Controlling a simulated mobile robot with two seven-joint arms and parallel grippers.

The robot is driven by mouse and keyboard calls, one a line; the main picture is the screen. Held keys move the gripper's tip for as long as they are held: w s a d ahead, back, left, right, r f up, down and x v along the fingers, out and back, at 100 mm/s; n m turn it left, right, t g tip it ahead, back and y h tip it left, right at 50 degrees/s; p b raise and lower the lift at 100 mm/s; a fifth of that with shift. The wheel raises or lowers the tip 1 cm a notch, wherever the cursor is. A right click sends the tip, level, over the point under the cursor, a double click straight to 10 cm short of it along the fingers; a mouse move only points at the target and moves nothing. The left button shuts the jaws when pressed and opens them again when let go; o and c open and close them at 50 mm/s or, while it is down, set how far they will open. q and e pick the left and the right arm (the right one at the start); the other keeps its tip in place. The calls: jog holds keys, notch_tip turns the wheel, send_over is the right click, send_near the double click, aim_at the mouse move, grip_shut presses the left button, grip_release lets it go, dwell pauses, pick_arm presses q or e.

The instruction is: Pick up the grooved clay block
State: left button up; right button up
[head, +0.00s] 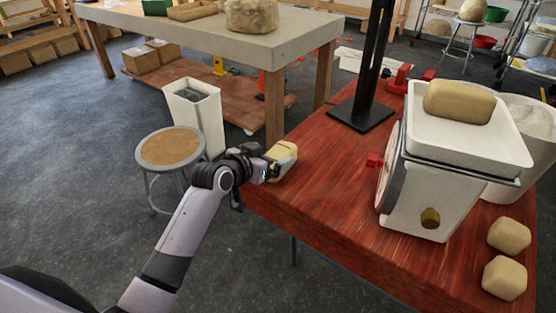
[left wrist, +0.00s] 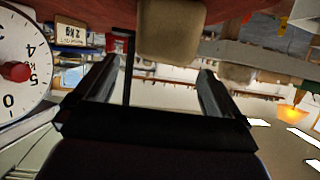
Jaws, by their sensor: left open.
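A pale tan clay block (head: 284,156), with a dark mark on its top, lies at the left edge of the red wooden table. It is the block nearest my left gripper (head: 268,165), which is at its left side. In the left wrist view the block (left wrist: 170,32) shows at the top, ahead of the space between the two spread fingers. My left gripper (left wrist: 155,85) is open with nothing between its fingers. I cannot clearly make out the groove, or whether a finger touches the block. My right gripper is not in view.
A white scale (head: 425,200) carries a larger clay block (head: 458,102) on its tray. Two small clay lumps (head: 509,235) lie at the right. A black stand (head: 361,115) rises behind. A stool (head: 172,148) and a white bin (head: 197,112) stand left of the table.

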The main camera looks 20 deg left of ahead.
aim_at(280, 149)
pick_arm(q)
jog(key=shift+x, duration=1.7)
jog(key=c, duration=1.7)
jog(key=shift+w+r, duration=0.1)
jog(key=shift+r, duration=0.2)
grip_shut()
